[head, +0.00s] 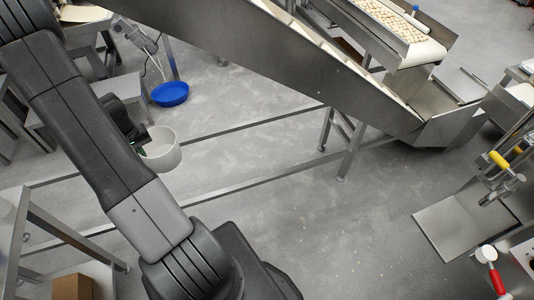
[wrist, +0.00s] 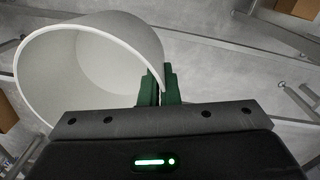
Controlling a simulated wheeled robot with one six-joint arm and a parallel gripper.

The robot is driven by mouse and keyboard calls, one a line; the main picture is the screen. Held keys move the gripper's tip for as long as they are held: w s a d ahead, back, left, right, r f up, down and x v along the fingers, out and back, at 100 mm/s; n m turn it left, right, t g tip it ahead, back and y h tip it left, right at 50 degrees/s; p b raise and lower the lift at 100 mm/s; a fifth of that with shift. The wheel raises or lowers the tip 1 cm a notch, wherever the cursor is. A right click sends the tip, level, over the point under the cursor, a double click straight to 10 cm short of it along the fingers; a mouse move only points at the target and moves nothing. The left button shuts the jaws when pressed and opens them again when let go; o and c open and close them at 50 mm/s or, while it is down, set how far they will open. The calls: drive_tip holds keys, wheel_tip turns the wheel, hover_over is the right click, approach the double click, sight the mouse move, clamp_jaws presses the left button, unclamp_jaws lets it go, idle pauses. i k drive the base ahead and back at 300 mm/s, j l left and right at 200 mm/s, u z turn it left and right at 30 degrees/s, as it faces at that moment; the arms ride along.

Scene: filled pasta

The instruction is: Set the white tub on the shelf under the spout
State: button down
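The white tub (head: 164,152) hangs at the end of my arm in the head view, over the floor left of centre. In the wrist view the tub (wrist: 75,65) is tilted, its open mouth showing, and it looks empty. My gripper (wrist: 158,88) has its green fingers closed on the tub's wall at the rim. In the head view my gripper (head: 140,140) is partly hidden by my arm. The flat steel shelf (head: 450,225) is at the far right, bare, below a metal spout fitting (head: 497,192) near a yellow handle.
A steel inclined conveyor (head: 300,60) crosses the top middle, its leg (head: 345,150) and floor rails between the tub and the shelf. A blue bowl (head: 170,94) is behind the tub. A red-handled lever (head: 487,256) stands by the shelf. Open floor lies at centre.

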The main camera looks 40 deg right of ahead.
sight(444, 229)
drive_tip(key=z, duration=4.8)
drive_tip(key=j, duration=0.1)
